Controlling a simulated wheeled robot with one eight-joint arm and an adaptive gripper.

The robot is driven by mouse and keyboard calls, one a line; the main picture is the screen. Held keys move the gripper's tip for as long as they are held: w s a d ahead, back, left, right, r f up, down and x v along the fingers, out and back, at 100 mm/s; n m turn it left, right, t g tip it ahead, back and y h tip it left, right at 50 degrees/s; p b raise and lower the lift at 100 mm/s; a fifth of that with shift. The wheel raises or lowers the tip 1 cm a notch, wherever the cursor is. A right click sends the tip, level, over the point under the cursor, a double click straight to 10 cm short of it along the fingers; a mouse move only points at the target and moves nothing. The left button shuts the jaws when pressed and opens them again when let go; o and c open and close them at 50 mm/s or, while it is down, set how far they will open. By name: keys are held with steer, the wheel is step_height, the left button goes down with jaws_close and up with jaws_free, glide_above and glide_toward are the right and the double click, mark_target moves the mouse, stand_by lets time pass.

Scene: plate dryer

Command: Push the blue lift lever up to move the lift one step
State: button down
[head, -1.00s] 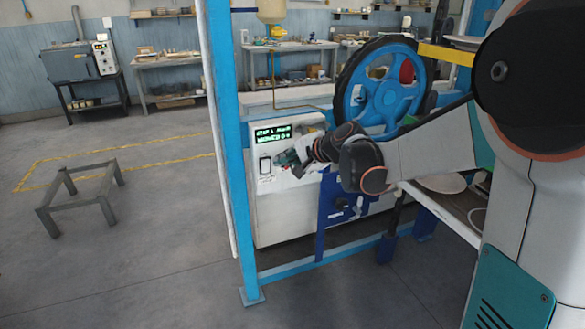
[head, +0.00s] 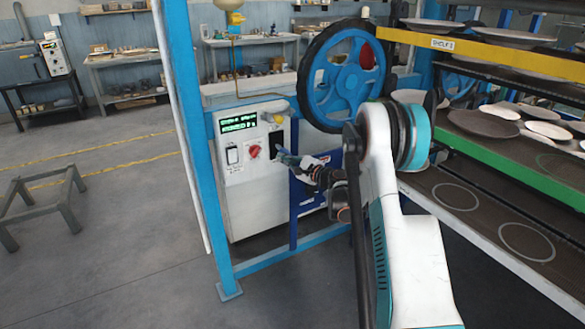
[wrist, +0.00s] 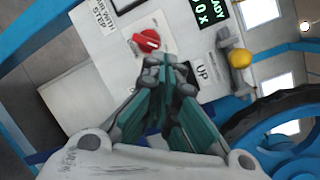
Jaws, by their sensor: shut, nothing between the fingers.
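The white control panel (head: 236,180) stands behind the blue post. It carries a green-lit display (head: 238,122) and a red knob (head: 254,151), also seen in the wrist view (wrist: 147,40). A dark lever plate (head: 277,133) is right of the knob, and an UP label (wrist: 202,72) shows in the wrist view. My gripper (head: 284,155) is shut and empty, its teal fingers together in front of the lower part of the dark plate. In the wrist view my gripper (wrist: 168,68) covers most of that plate. I cannot make out the blue lever; it is probably hidden behind the fingers.
A blue post (head: 195,140) stands left of the panel. A large blue wheel (head: 346,76) is to its upper right. Racks with plates (head: 483,123) fill the right side. A yellow button (wrist: 240,58) sits near the UP label. A low metal stool (head: 42,200) stands at the left.

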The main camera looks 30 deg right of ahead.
mark_target(282, 151)
steer(key=s+d+f+m+t+h+b, duration=0.1)
steer(key=s+d+f+m+t+h, duration=0.1)
steer(key=d+f+m, duration=0.4)
steer(key=s+d+f+t, duration=0.1)
steer(key=d+f, duration=0.3)
steer(key=f, duration=0.3)
steer(key=shift+d+f+m+t+h, duration=0.15)
steer(key=shift+f+m+t+h, duration=0.15)
steer(key=shift+m, duration=0.1)
steer(key=w+a+r+b, duration=0.3)
steer(key=w+r+b, duration=0.1)
steer(key=w, duration=0.5)
steer(key=shift+w+a+r+b, duration=0.2)
steer(key=shift+w+r+b, duration=0.15)
steer(key=shift+r, duration=0.5)
